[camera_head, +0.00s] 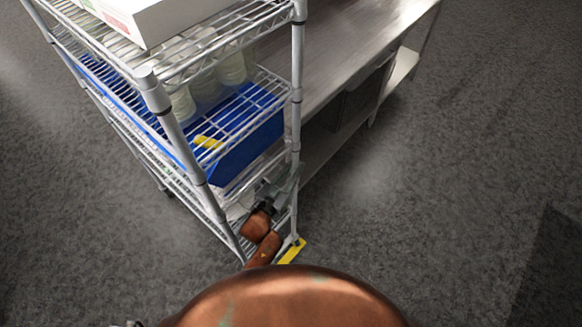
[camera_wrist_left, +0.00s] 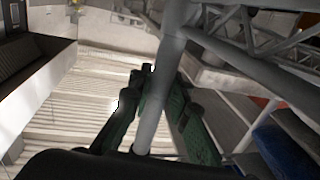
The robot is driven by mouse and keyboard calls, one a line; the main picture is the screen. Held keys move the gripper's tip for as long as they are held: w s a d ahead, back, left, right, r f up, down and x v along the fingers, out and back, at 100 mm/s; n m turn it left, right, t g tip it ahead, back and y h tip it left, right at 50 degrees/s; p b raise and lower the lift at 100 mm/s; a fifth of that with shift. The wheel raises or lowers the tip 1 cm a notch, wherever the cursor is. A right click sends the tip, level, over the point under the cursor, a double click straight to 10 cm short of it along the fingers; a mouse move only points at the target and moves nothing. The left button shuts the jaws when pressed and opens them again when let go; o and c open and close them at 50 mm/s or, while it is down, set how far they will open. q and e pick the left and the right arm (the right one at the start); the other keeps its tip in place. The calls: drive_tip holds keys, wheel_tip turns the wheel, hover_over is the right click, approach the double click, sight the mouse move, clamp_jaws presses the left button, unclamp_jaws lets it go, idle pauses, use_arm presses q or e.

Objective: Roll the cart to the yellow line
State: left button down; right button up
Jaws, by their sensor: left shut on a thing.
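The cart (camera_head: 160,98) is a wire shelf rack with chrome posts, standing in the left half of the head view. My left gripper (camera_head: 284,184) is at its near right post, low down, and is shut on that post. In the left wrist view the green fingers of my left gripper (camera_wrist_left: 151,110) lie on both sides of the grey post (camera_wrist_left: 174,50). A short yellow strip (camera_head: 291,251) shows low in the head view, by the foot of that post; the copper body part in front may hide more of it. My right gripper is not in view.
The cart carries a white box (camera_head: 165,14), pale jars (camera_head: 231,68) and a blue bin (camera_head: 250,138). A steel table (camera_head: 345,38) stands close behind its right side. Grey carpeted floor (camera_head: 440,190) lies open to the right.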

use_arm(q)
drive_tip(key=shift+w+a, duration=0.1)
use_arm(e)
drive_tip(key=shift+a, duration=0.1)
use_arm(q)
drive_tip(key=c, duration=1.8)
unclamp_jaws()
drive_tip(key=shift+o, duration=0.3)
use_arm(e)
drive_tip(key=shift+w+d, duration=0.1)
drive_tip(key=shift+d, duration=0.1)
use_arm(q)
drive_tip(key=v, duration=1.2)
drive_tip(key=shift+a+f, duration=0.1)
